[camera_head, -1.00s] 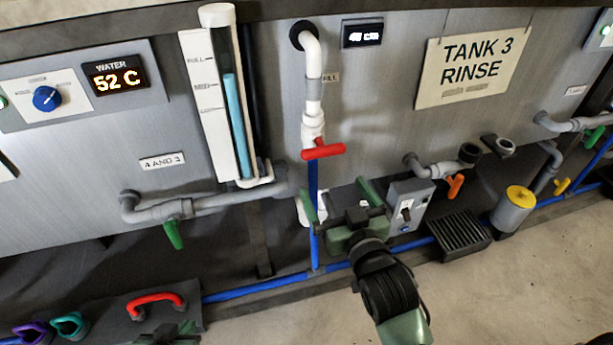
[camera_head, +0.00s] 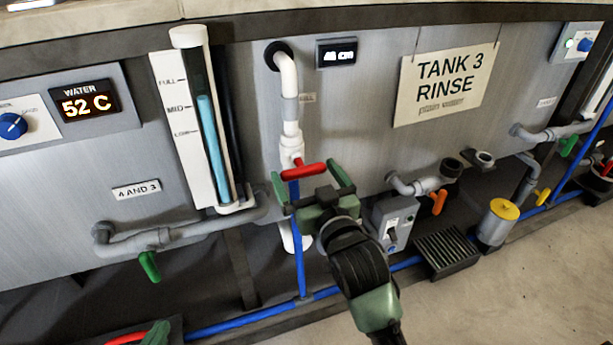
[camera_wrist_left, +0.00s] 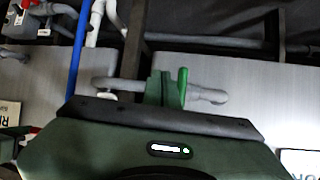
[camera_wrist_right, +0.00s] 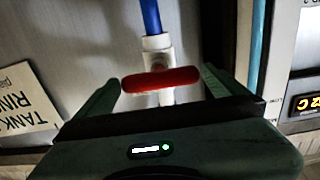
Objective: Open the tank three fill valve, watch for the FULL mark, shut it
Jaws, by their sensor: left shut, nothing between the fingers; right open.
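The tank three fill valve has a red T-handle (camera_head: 304,171) lying across the white pipe (camera_head: 290,115), below the TANK 3 RINSE sign (camera_head: 447,85). My right gripper (camera_head: 308,182) is open, its fingers on either side of the handle. In the right wrist view, the red handle (camera_wrist_right: 161,80) sits between the open fingers (camera_wrist_right: 158,90), with gaps at both ends; no grip shows. The sight gauge (camera_head: 192,120) shows blue water slightly above MID and below FULL. My left gripper (camera_wrist_left: 163,88) is shut and empty; only a green part of it (camera_head: 157,333) shows at the head view's bottom edge.
A green valve lever (camera_head: 149,266) hangs from the grey pipe marked 4 AND 3. A grey switch box (camera_head: 393,222), an orange lever (camera_head: 439,202), a black grate (camera_head: 446,252) and a yellow-topped canister (camera_head: 498,222) stand right of my right gripper. Blue piping (camera_head: 240,318) runs along the floor.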

